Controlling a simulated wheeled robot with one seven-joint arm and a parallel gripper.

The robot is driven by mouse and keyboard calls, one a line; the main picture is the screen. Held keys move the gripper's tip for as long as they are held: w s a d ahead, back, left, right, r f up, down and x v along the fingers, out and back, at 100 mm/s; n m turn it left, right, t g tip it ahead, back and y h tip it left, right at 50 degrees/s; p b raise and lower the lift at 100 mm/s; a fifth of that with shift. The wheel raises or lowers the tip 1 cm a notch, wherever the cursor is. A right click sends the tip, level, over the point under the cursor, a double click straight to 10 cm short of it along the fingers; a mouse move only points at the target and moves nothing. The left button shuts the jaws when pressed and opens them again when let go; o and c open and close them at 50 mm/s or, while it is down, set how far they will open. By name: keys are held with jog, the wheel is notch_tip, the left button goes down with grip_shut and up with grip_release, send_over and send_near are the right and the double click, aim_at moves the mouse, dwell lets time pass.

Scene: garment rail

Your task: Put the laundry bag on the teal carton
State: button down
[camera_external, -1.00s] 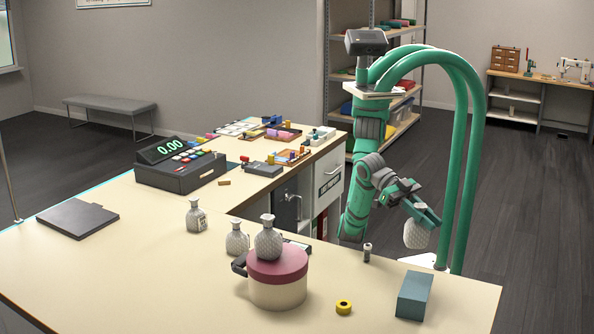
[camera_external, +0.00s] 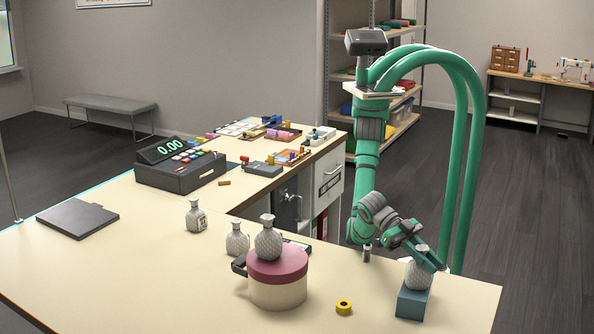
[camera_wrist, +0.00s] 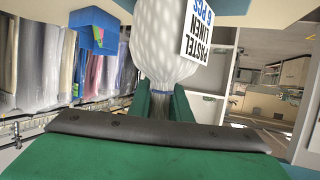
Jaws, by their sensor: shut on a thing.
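My gripper (camera_external: 424,257) is shut on the neck of a white netted laundry bag (camera_external: 417,277). In the external view the bag is upright at the top of the teal carton (camera_external: 412,303), near the counter's right end. I cannot tell whether its base touches the carton. In the wrist view the bag (camera_wrist: 160,45) fills the upper middle, with a printed linen tag (camera_wrist: 203,32), and its neck is between the two green fingers. More similar bags show: one on a pink-lidded round box (camera_external: 277,282), and two (camera_external: 237,240) (camera_external: 196,216) on the counter.
A yellow tape roll (camera_external: 343,307) lies left of the carton. A small dark cylinder (camera_external: 367,253) stands behind it, close to my arm. A cash register (camera_external: 180,170) and a dark flat folder (camera_external: 77,219) are farther left.

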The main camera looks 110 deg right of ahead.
jog(key=c, duration=1.6)
grip_release()
jog(key=shift+f, duration=0.1)
jog(key=shift+c, duration=0.2)
jog(key=shift+r, duration=0.2)
jog(key=v, duration=1.2)
jog(key=shift+f, duration=0.1)
